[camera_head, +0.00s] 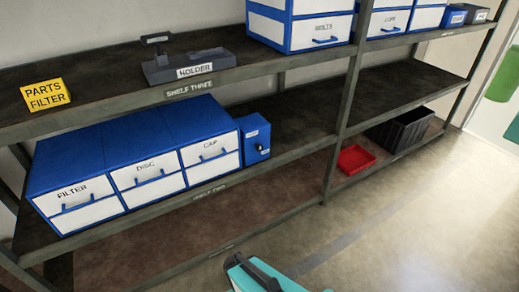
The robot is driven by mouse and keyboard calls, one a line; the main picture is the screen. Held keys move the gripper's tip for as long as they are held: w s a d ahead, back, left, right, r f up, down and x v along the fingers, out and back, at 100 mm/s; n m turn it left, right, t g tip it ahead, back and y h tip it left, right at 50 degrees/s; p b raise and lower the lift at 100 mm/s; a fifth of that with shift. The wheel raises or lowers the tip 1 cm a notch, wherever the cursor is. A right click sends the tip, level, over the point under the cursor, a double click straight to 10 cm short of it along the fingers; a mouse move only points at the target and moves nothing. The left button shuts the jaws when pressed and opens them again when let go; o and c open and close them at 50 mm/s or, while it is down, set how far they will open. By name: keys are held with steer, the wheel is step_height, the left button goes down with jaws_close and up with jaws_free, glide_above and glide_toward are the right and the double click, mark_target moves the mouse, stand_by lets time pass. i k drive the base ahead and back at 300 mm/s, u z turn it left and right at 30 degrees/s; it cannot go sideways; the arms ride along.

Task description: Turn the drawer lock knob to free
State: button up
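A small blue box (254,128) stands on shelf two, at the right end of the row of blue and white drawers. Its front has small white labels, too small to read, and a small dark knob (260,148) low on it. I cannot tell which way the knob points. To its left are the drawers labelled CAP (212,161), DISC (150,183) and FILTER (78,205), all closed. A teal and black part of my own arm shows at the bottom edge, well below the shelf. No gripper fingers are in view.
Shelf three above holds a yellow parts filter sign (45,95), a grey holder (190,66) and more drawers (318,28). A shelf post (340,135) stands right of the small box. A red tray (355,159) and black crate (400,130) sit low. Floor at right is clear.

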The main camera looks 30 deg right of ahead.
mark_target(258, 147)
steer(key=k, duration=1.35)
steer(key=u, duration=0.65)
steer(key=i, duration=1.75)
steer(key=z, duration=0.5)
